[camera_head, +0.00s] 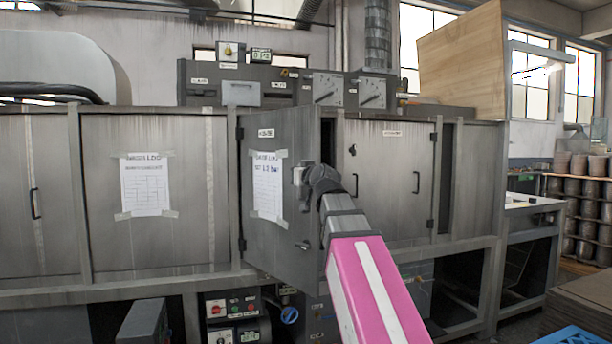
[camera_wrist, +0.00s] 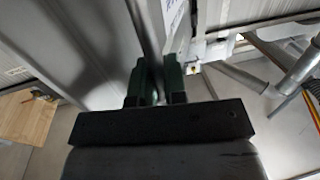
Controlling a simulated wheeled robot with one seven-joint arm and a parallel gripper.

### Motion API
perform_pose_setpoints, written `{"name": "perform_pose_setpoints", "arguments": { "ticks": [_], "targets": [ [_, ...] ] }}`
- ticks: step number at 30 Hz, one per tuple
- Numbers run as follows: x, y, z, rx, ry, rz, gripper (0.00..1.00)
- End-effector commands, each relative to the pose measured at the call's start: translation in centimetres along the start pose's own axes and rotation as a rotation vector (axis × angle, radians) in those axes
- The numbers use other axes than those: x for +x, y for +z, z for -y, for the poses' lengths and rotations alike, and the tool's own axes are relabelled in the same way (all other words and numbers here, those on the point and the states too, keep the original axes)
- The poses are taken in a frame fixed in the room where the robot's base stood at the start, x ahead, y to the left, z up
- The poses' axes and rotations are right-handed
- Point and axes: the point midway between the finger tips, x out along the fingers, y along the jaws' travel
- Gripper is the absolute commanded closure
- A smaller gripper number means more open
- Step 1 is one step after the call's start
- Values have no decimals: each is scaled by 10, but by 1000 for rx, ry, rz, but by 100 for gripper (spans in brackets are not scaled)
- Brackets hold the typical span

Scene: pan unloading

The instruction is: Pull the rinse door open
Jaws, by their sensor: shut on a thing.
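The rinse door (camera_head: 285,215) is a grey metal panel with a taped white sheet, in the middle of the machine front in the head view. It is hinged on its left side and stands partly open, its right edge swung out towards me. A dark gap (camera_head: 327,140) shows behind that edge. My gripper (camera_head: 303,178) is at the door's free right edge, shut on it. In the wrist view the two green fingers of my gripper (camera_wrist: 157,85) close around part of the door; whether this is its handle or its edge I cannot tell.
To the right is a shut grey door (camera_head: 390,180) with a black handle. To the left is a shut panel (camera_head: 145,195) with a paper sheet. A control box (camera_head: 235,310) sits below. A blue crate (camera_head: 572,336) is at the lower right.

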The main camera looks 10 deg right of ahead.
Motion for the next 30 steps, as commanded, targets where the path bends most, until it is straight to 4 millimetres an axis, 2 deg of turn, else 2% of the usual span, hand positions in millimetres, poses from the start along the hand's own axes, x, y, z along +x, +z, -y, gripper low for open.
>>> {"name": "perform_pose_setpoints", "arguments": {
  "ticks": [6, 12, 30],
  "targets": [
    [-4, 0, 20, -1, 49, 0, 100],
    [-5, 0, 31, 0, 79, -1, 100],
    [-6, 0, 35, 1, 95, 0, 100]
  ]
}}
